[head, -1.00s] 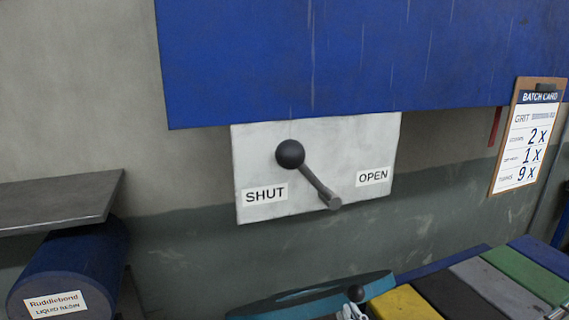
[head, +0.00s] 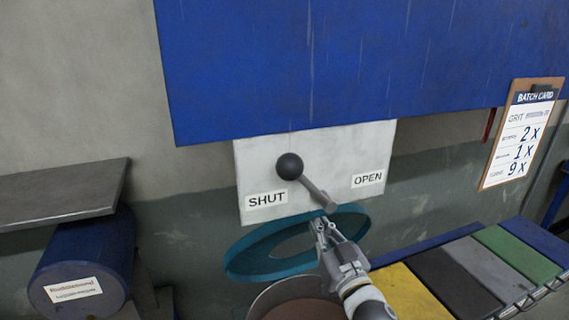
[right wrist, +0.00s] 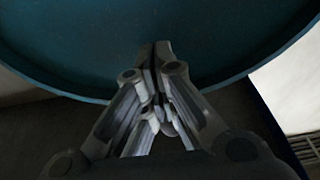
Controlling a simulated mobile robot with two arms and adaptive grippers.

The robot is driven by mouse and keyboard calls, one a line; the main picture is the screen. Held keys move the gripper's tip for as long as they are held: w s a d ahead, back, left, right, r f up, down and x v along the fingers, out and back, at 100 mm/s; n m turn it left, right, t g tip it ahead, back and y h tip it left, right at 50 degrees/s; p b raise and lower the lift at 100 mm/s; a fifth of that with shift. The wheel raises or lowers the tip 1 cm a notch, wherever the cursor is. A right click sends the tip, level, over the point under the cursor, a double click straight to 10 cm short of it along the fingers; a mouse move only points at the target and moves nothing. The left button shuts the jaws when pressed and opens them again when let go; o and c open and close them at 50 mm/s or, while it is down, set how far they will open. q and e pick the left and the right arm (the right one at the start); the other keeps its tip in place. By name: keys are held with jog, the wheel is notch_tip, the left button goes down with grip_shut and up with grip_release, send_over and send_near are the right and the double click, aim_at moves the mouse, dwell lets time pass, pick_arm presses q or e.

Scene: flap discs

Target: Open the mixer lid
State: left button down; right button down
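In the right wrist view the lid's teal face (right wrist: 90,45) fills the top. My right gripper (head: 323,232) is at the lid's near right edge. Its fingertips (right wrist: 155,55) are close together against the lid, and the lid's dark knob is hidden by them. My left gripper is out of view.
A grey plate with a ball-ended lever (head: 290,166), marked SHUT and OPEN, is on the wall behind the lid. A blue panel (head: 350,60) overhangs it. Coloured bin lids (head: 450,280) lie right, a blue drum (head: 85,255) left. A batch card (head: 522,130) hangs at right.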

jog(key=w+a+r+g, duration=0.1)
jog(key=w+a+r, duration=0.1)
jog(key=w, duration=0.8)
jog(key=w+a+r+g, duration=0.1)
jog(key=w+a+r, duration=0.1)
jog(key=w+a, duration=0.3)
jog(key=w, duration=0.4)
jog(key=shift+w+r+h, duration=0.25)
jog(key=shift+w+h, duration=0.1)
jog(key=shift+h, duration=0.05)
jog(key=shift+s, duration=0.1)
jog(key=v, duration=0.9)
